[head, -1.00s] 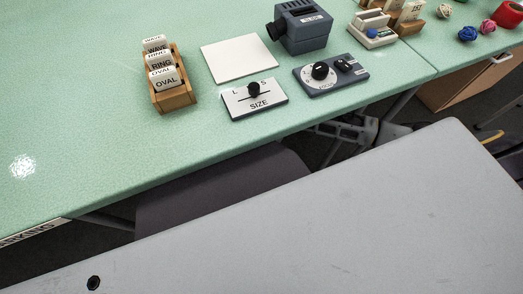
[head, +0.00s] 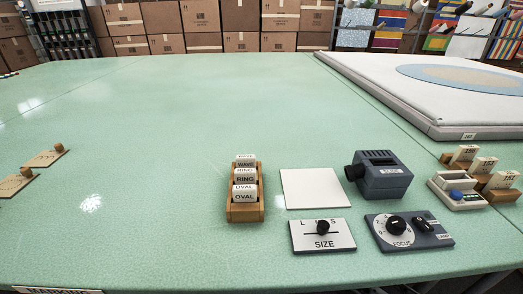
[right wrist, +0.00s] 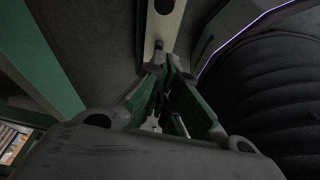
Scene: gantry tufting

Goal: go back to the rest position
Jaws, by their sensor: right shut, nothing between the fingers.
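My right gripper (right wrist: 172,105) shows in the right wrist view with its green-padded fingers close together and nothing held. It hangs over dark floor, apart from the green table, whose edge (right wrist: 45,60) runs along the left of that view. Neither gripper shows in the head view, and my left gripper is in no view.
The green table (head: 180,120) holds a wooden card rack (head: 245,213), white square (head: 311,188), grey projector (head: 383,175), SIZE slider (head: 323,236) and FOCUS panel (head: 410,232). A white framed panel (head: 430,115) lies at back right. The table's middle is clear.

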